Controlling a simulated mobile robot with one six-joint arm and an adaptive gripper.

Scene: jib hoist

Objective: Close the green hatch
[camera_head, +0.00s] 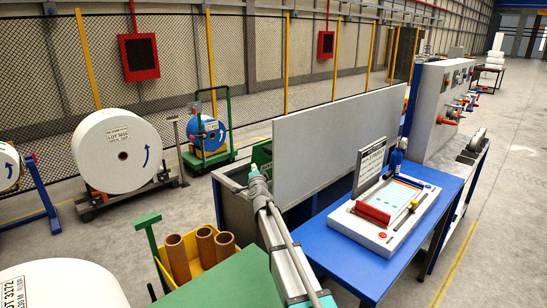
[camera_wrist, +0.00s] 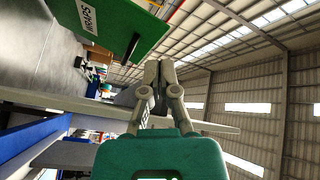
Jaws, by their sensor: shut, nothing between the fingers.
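A green panel with a white lettered label and a dark handle, which I take as the green hatch (camera_wrist: 110,25), fills the upper left of the wrist view. In the head view a small green part (camera_head: 262,153), probably the same hatch, shows beyond my gripper, left of the large grey panel (camera_head: 335,145). The grey panel hides part of it. I cannot tell the hatch's exact angle. My gripper (camera_wrist: 160,72) is shut and empty, with its fingertips together. In the head view my gripper (camera_head: 255,172) is at the grey panel's left end, apparently apart from the hatch.
A blue table (camera_head: 350,240) with a white tray device (camera_head: 385,212) stands right of my arm. A yellow bin (camera_head: 168,262) with brown tubes and a green surface (camera_head: 220,282) are at front left. White rolls (camera_head: 118,150) stand farther left.

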